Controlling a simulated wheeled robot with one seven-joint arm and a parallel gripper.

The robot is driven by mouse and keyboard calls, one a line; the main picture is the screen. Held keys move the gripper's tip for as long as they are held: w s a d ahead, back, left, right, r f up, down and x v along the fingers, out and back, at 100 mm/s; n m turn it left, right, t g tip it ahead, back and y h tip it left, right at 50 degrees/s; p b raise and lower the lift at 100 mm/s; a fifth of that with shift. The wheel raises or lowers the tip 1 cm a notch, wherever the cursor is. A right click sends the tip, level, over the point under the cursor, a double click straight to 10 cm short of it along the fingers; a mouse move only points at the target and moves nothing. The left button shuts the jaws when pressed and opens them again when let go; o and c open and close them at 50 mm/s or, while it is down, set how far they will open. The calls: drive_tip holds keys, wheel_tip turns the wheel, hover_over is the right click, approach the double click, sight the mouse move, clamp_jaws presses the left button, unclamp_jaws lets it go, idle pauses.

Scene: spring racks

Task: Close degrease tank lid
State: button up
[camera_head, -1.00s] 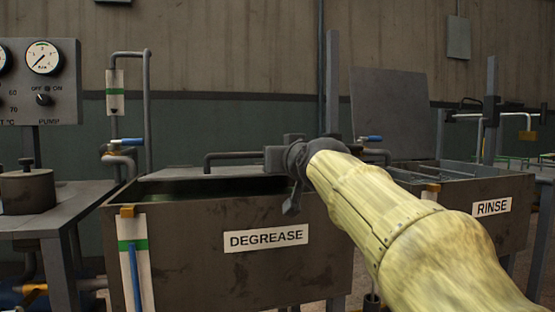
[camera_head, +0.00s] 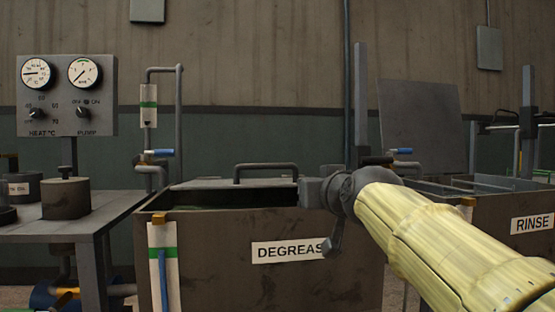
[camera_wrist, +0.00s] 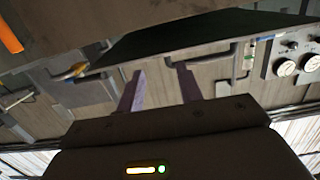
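The degrease tank (camera_head: 215,262) is a brown steel box with a DEGREASE label, partly covered by my arm. Its grey lid (camera_head: 235,184) shows as a thin, nearly flat strip with a pipe handle (camera_head: 265,167) on top. A dark gap shows between the lid and the tank's front rim. My gripper (camera_head: 318,193) is at the tank's front right, right of the handle; its fingers are hard to see there. In the wrist view, two separate fingers (camera_wrist: 160,76) have nothing between them, and the handle (camera_wrist: 172,58) lies just past their tips.
The rinse tank (camera_head: 490,238) stands at the right, with a raised grey panel (camera_head: 420,125) behind it. A side table (camera_head: 110,205) with dark pots and a gauge panel (camera_head: 100,115) are at the left. A vertical post (camera_head: 361,100) rises behind my gripper.

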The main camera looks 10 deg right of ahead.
wheel_tip(320, 180, down, 18)
drive_tip(key=s+a+g+p, duration=0.1)
drive_tip(key=s+g+p, duration=0.2)
drive_tip(key=g+p, duration=0.75)
drive_tip(key=s+f+g+p, duration=0.1)
drive_tip(key=s+f+p, duration=0.3)
drive_tip(key=s, duration=0.3)
drive_tip(key=s+a+f+g+p, duration=0.1)
drive_tip(key=s+f+g+p, duration=0.1)
drive_tip(key=s+f+p, duration=0.3)
drive_tip(key=s+p, duration=0.1)
drive_tip(key=s, duration=0.2)
drive_tip(key=shift+f+p, duration=0.2)
drive_tip(key=shift+p, duration=0.15)
drive_tip(key=shift+g, duration=0.25)
